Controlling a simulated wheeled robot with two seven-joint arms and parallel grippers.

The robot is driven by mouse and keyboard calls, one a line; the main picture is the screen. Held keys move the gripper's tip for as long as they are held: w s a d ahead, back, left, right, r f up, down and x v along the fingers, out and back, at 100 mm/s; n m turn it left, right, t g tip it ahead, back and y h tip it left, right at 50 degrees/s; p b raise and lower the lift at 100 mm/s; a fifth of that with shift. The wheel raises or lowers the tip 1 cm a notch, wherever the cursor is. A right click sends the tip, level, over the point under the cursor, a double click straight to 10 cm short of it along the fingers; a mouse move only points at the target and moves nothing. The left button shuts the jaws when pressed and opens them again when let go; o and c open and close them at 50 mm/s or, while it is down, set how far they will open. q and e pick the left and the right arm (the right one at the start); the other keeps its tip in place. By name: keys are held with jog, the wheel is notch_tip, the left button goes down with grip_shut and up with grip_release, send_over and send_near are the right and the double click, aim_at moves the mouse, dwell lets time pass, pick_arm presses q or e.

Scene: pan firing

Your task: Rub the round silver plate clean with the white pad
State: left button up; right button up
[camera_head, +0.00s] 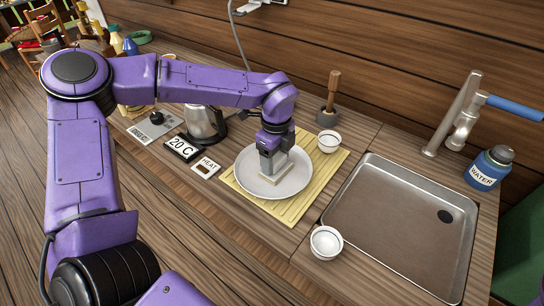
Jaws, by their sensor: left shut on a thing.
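The round silver plate (297,179) lies on a yellow bamboo mat (304,204) on the wooden counter. My left gripper (271,167) points down over the plate, left of its middle, and is shut on the white pad (275,177). The pad shows as a pale edge below the gripper, low against the plate; I cannot tell how firmly it touches. My arm and gripper hide part of the plate's far side. My right gripper is not in view.
A white cup (328,141) stands at the mat's back right, another (326,242) at the front right. A metal sink tray (400,225), a faucet (458,112) and a blue water bottle (490,167) are right.

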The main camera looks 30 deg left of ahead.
pick_arm(q)
jog(key=shift+a, duration=0.2)
jog(key=shift+a+f+p, duration=0.1)
jog(key=shift+a+p, duration=0.2)
jog(key=shift+a, duration=0.45)
jog(key=shift+d+f+b, duration=0.15)
jog(key=shift+d+b, duration=0.3)
jog(key=shift+d, duration=0.5)
jog(key=shift+s, duration=0.1)
